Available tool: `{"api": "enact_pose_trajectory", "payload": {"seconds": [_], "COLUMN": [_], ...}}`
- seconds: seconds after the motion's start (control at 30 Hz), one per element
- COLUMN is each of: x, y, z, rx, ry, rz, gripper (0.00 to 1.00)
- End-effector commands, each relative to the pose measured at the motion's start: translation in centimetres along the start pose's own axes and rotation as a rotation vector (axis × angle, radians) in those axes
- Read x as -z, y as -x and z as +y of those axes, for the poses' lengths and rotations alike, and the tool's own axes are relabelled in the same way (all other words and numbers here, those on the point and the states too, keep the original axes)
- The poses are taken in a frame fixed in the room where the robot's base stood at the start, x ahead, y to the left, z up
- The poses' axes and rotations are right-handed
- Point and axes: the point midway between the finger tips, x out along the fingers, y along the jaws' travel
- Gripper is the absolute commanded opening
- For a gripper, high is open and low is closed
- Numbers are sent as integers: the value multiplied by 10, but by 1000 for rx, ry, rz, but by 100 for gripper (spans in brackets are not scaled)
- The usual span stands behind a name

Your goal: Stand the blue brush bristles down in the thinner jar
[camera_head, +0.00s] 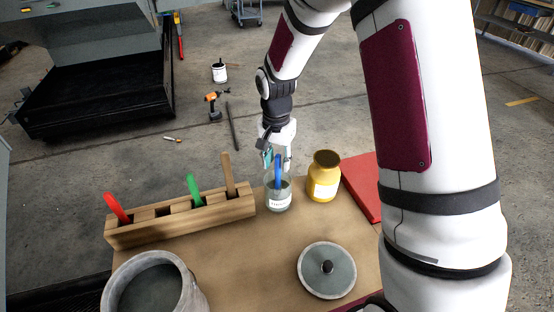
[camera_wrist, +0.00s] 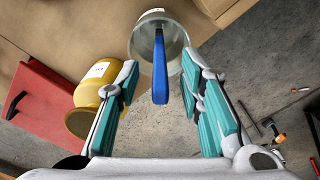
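The blue brush (camera_head: 278,172) stands in the glass thinner jar (camera_head: 279,197), its blue handle sticking up out of the mouth. Its bristles are not clear to see. In the wrist view the blue handle (camera_wrist: 160,72) lies between the teal finger pads, with space on both sides, and the jar (camera_wrist: 146,40) is beyond it. My gripper (camera_head: 277,159) is just above the jar; in the wrist view my gripper (camera_wrist: 165,105) is open and empty around the handle.
A yellow jar (camera_head: 324,178) stands close right of the thinner jar, with a red book or panel (camera_head: 362,185) beyond. A wooden rack (camera_head: 180,218) at left holds red, green and brown handles. A grey pot (camera_head: 191,283) and round lid (camera_head: 327,287) are in front.

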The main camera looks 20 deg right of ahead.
Motion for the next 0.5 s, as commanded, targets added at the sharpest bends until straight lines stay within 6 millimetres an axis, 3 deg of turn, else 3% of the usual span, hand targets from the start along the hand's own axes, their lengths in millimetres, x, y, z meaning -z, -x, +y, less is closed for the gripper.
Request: {"api": "enact_pose_trajectory", "payload": {"seconds": [0.23,0.5], "x": [0,1], "y": [10,62], "z": [0,-1], "rx": [1,4], "ry": [0,-1], "rz": [2,5], "gripper": [34,34]}}
